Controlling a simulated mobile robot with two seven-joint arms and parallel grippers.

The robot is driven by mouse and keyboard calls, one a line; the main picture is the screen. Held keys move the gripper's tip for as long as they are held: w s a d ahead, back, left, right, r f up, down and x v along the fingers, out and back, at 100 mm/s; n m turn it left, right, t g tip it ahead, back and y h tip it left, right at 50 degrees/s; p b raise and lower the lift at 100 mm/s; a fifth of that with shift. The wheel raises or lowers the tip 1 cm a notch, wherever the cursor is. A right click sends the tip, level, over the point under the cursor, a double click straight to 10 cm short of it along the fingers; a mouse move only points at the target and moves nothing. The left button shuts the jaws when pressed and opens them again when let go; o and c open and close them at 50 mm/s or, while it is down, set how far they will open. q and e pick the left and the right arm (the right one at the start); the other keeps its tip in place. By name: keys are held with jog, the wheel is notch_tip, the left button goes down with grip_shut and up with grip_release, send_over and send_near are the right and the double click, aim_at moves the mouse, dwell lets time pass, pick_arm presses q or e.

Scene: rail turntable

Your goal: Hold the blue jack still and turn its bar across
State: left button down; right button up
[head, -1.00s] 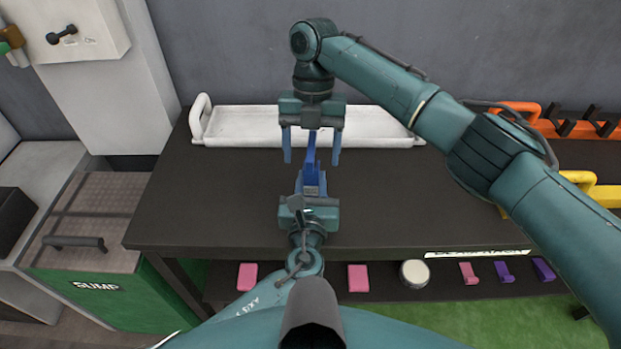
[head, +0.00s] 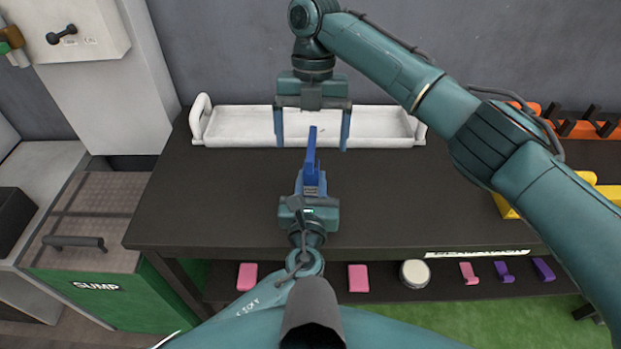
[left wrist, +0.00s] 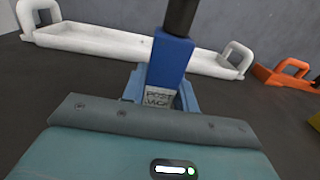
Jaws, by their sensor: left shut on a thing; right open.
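The blue jack (head: 312,180) is in the middle of the dark table, with its lower part between the fingers of my left gripper (head: 311,188). That gripper is shut on it. The jack's narrow blue bar (head: 311,150) runs up the picture from the body, in line with my left gripper. My right gripper (head: 312,147) is open and empty, pointing down, its fingers apart on either side of the bar's far end in the picture. The left wrist view shows the jack's blue body (left wrist: 169,62) with lettering at its foot and a dark cylinder (left wrist: 183,15) above it.
A white tray (head: 375,138) with end handles stands along the back, behind my right gripper. Orange (head: 570,128) and yellow (head: 605,194) items stand at the right, partly behind my right arm. The tabletop left of the jack is clear.

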jog(key=shift+s+v, duration=0.25)
jog(key=shift+v, duration=0.8)
jog(key=shift+s+v, duration=0.25)
jog(key=shift+v, duration=0.85)
jog(key=shift+r, duration=0.1)
pick_arm(q)
jog(key=c, duration=1)
grip_release()
jog(key=shift+r, duration=0.1)
